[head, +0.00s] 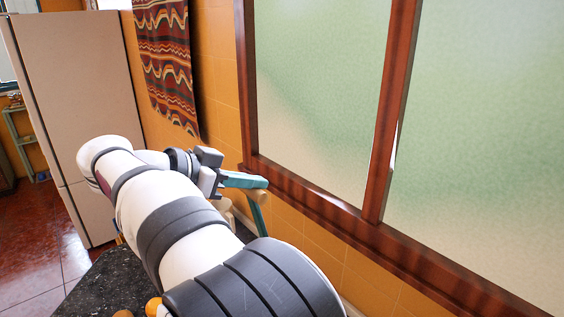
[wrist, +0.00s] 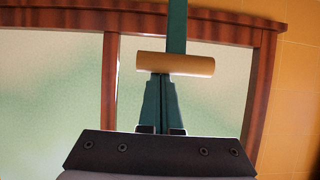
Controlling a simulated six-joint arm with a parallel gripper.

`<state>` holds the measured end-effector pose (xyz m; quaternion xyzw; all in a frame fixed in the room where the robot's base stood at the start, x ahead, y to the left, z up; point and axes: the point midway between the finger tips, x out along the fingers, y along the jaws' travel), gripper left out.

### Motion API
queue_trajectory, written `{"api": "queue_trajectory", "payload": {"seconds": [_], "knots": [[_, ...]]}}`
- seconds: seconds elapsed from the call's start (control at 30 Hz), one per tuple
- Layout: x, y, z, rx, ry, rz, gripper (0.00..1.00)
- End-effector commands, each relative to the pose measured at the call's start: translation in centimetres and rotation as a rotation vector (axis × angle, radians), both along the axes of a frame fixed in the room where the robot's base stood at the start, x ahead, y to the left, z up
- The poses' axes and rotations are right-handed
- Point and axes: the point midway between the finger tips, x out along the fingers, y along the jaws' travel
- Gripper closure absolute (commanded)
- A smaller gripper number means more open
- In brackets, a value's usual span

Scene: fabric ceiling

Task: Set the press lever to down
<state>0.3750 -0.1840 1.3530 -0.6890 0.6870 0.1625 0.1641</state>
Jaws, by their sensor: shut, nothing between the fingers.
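The press lever is a teal bar (wrist: 178,25) with a tan wooden cylinder handle (wrist: 175,64) across its end. In the head view the handle (head: 256,196) shows beside my fingertips, and the teal bar (head: 259,218) runs down from it, so the handle end is raised. My gripper (wrist: 160,80) has its two teal fingers together and empty. Its tips are at the handle's near edge in the wrist view; I cannot tell whether they touch it. In the head view my gripper (head: 262,182) points right. My arm hides most of the press body.
A dark speckled counter (head: 105,285) lies below my arm, with small orange and brown things at its edge. A wood-framed frosted window (head: 320,110) and orange tiled wall stand close on the right. A woven hanging (head: 168,65) and a pale fridge (head: 75,110) are behind.

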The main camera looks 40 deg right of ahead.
Motion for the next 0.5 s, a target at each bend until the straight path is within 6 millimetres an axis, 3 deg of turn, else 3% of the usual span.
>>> {"api": "queue_trajectory", "payload": {"seconds": [0.2,0.5], "knots": [[0.1,5.4,-1.9,-0.184,0.005,0.004,1.0],[0.0,11.9,-6.0,-0.178,0.006,0.002,1.0]]}}
